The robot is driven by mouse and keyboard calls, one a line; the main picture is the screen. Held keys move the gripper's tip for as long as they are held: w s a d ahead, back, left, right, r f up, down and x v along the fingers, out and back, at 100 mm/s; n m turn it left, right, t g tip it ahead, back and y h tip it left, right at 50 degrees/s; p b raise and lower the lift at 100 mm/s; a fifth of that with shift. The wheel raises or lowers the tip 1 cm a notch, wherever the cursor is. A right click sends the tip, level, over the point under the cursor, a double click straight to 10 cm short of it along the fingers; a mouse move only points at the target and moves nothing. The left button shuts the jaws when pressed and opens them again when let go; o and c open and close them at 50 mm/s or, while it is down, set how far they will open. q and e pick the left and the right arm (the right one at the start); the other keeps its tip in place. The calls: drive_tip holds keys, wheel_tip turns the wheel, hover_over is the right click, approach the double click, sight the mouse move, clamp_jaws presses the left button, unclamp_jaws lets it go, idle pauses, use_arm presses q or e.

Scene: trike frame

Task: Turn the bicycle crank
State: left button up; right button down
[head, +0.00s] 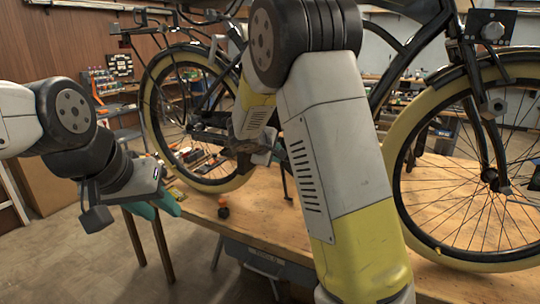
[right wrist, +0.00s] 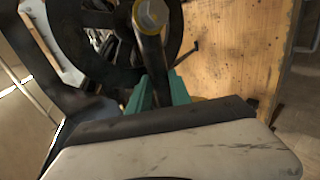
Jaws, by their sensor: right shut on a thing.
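The bicycle (head: 440,90) stands on the wooden workbench, with cream tyres and a dark frame. In the right wrist view the dark crank (right wrist: 153,50) runs down from a yellow and silver bolt. My right gripper (right wrist: 158,92) has its teal fingers on either side of the crank and is shut on it. In the head view my right arm covers the middle of the bicycle and hides most of the crank area. My left gripper (head: 155,207) hangs off the left end of the bench, empty and apart from the bicycle. How far its teal fingers are spread is unclear.
The workbench (head: 270,222) has a small orange and black object (head: 223,208) near its front edge. Tools lie behind by the wheel. Shelves with bins (head: 100,85) stand at the back left. The floor in front of the bench is clear.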

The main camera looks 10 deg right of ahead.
drive_tip(key=c, duration=1.2)
unclamp_jaws()
drive_tip(key=shift+r, duration=0.1)
drive_tip(key=v, duration=0.7)
drive_tip(key=shift+s+a+r, duration=0.15)
drive_tip(key=shift+s+a, duration=0.1)
drive_tip(key=shift+s, duration=0.05)
